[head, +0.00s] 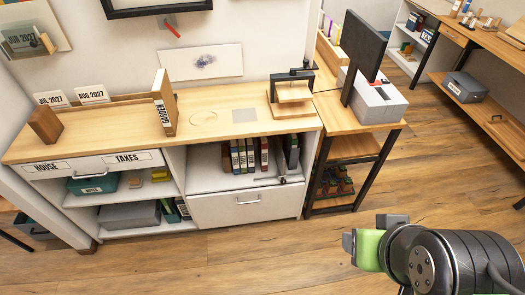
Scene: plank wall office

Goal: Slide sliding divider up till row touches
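A row of upright binders (245,156) stands in the open middle bay of the cabinet, with dark, red and pale spines. To its right, past a narrow gap, a dark upright piece (292,152) stands with a small metal part (283,171) at its front. It may be the sliding divider, but it is too small to tell. My gripper (368,232) is at the lower right, over the floor, in front of the cabinet and well apart from the row.
A wooden rack (46,126) with an upright book marked GARDEN (165,102) stands on the cabinet top, beside a wooden stand (290,93). Below the bay is a closed drawer (230,208). A side table (345,118) stands to the right. The floor (240,255) in front is clear.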

